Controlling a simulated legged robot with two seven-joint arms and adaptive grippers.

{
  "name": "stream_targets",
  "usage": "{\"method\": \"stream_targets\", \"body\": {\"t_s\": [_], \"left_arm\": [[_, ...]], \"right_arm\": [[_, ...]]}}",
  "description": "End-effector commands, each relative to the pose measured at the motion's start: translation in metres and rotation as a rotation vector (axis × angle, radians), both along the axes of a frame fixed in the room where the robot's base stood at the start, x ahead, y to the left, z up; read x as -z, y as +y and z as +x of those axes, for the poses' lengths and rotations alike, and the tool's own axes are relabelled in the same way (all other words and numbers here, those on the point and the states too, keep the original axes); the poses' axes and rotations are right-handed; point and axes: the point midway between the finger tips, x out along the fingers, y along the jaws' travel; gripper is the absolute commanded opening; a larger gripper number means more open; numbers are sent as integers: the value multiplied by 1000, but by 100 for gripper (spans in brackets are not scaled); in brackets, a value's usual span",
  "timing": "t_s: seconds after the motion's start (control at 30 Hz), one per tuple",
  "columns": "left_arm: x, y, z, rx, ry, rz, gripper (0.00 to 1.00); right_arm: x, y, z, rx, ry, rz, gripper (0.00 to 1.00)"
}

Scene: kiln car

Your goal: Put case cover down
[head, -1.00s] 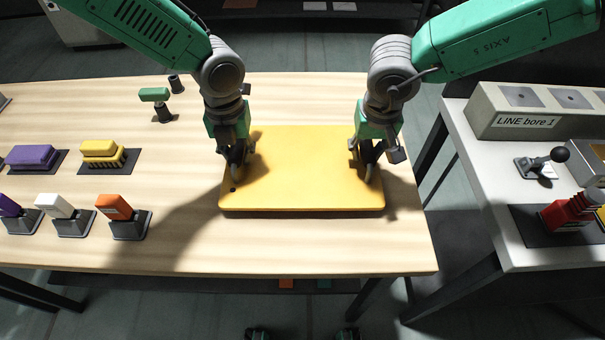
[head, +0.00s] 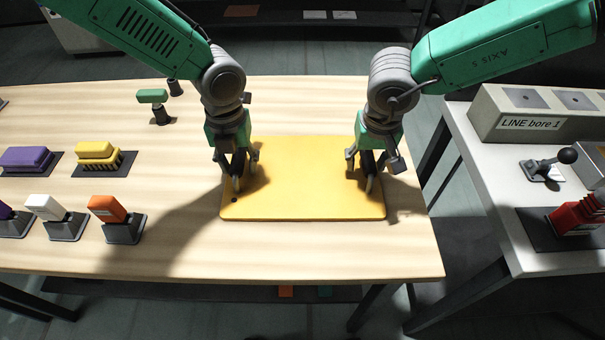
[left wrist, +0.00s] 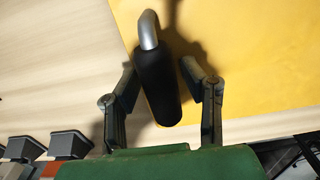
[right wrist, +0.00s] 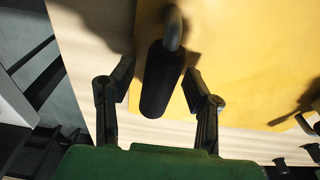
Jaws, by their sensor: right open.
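The case cover (head: 303,185) is a flat yellow panel lying on the wooden table. Black grips on bent metal handles stand at its left and right sides. My left gripper (head: 238,170) is open, with its fingers apart on either side of the left handle (left wrist: 158,85), not clamped on it. My right gripper (head: 367,170) is likewise open around the right handle (right wrist: 163,80). The cover also shows in the left wrist view (left wrist: 265,60) and the right wrist view (right wrist: 245,60). The handles are largely hidden by the grippers in the head view.
The wooden table (head: 330,255) is bare in front of the cover. Purple (head: 27,158) and yellow (head: 96,150) brushes, an orange-topped block (head: 107,208) and a green-headed tool (head: 152,97) stand left. A white table (head: 480,190) with a labelled box (head: 520,122) is right, across a gap.

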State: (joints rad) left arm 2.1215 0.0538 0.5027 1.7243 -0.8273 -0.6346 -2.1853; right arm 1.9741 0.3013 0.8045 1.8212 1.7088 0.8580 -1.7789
Motion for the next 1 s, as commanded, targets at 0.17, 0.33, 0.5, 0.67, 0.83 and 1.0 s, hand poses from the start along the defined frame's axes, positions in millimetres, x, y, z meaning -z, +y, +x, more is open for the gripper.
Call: {"method": "stream_targets", "body": {"t_s": [0.17,0.33,0.5,0.67,0.83,1.0], "left_arm": [[-30,0,1,0,-6,-2,37],[-68,-1,1,0,-6,-2,37],[-97,-1,1,1,-4,-1,37],[-112,-1,1,0,-1,0,37],[-116,-1,0,1,0,1,37],[-116,-1,0,1,-1,1,37]], "right_arm": [[0,0,0,0,0,0,43],[0,0,0,0,0,0,43],[0,0,0,0,0,0,43],[0,0,0,0,0,0,43],[-14,0,0,1,-3,2,43],[-47,0,-4,1,-4,2,43]]}}
